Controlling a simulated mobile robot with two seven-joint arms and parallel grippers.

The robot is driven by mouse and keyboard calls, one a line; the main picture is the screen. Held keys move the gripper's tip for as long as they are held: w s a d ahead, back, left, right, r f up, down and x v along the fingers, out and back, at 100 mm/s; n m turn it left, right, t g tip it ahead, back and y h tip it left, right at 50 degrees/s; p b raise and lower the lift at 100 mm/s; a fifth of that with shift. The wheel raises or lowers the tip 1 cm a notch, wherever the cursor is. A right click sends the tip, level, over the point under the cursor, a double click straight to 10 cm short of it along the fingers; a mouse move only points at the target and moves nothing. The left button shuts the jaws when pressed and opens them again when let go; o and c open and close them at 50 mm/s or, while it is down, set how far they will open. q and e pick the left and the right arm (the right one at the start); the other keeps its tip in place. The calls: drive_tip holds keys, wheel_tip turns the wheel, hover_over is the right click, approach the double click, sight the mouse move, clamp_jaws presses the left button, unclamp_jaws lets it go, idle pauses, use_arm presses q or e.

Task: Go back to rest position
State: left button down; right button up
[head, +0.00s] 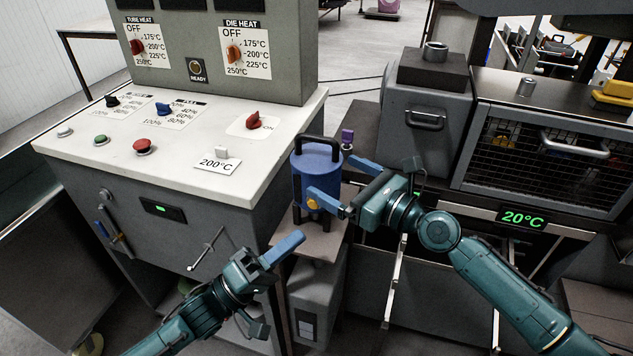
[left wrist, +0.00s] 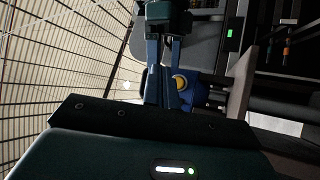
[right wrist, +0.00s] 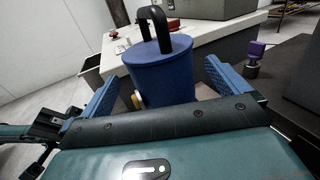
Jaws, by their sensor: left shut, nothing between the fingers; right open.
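A blue canister (head: 316,172) with a black handle and a yellow knob low on its side stands upright on a small stand (head: 316,240) in the head view. My right gripper (head: 345,182) is open beside it, its blue fingers apart and pointing toward it. In the right wrist view the canister (right wrist: 162,72) stands between and beyond the open fingers; contact cannot be told. My left gripper (head: 299,237) is shut and empty, lower and in front of the stand. In the left wrist view part of the canister (left wrist: 197,92) shows beyond the blue fingers, mostly hidden.
A grey control cabinet (head: 225,195) with knobs, buttons and a 200°C label stands to the left. A mesh-fronted oven (head: 548,160) and a 20°C display (head: 523,217) are at the right, behind my right arm. A small purple-topped object (head: 347,138) stands behind the canister.

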drive_tip(key=v, duration=0.7)
use_arm(q)
drive_tip(key=s+a+f+m+y+p, duration=0.3)
drive_tip(key=s+a+f+y+p, duration=0.1)
drive_tip(key=y, duration=0.4)
drive_tip(key=s+a+f+m+g+y+p, duration=0.1)
drive_tip(key=s+a+f+m+y+p, duration=0.1)
drive_tip(key=s+a+f+y+p, duration=0.3)
drive_tip(key=s+a+y, duration=0.1)
drive_tip(key=s+y, duration=0.2)
drive_tip(key=s, duration=0.1)
drive_tip(key=shift+s+f+m, duration=0.2)
drive_tip(key=shift+f+m, duration=0.05)
drive_tip(key=shift+m, duration=0.15)
use_arm(e)
drive_tip(key=s+d+f+n+h, duration=0.2)
drive_tip(key=s+f+n+h, duration=0.3)
drive_tip(key=n, duration=0.9)
drive_tip(key=s+d+f+n+h, duration=0.2)
drive_tip(key=s+f+n+h, duration=0.3)
drive_tip(key=s+f+n, duration=0.4)
drive_tip(key=s+n, duration=0.5)
drive_tip(key=n, duration=0.1)
drive_tip(key=shift+s+d+f+g+h, duration=0.2)
drive_tip(key=shift+s+g+h, duration=0.1)
drive_tip(key=shift+g, duration=0.1)
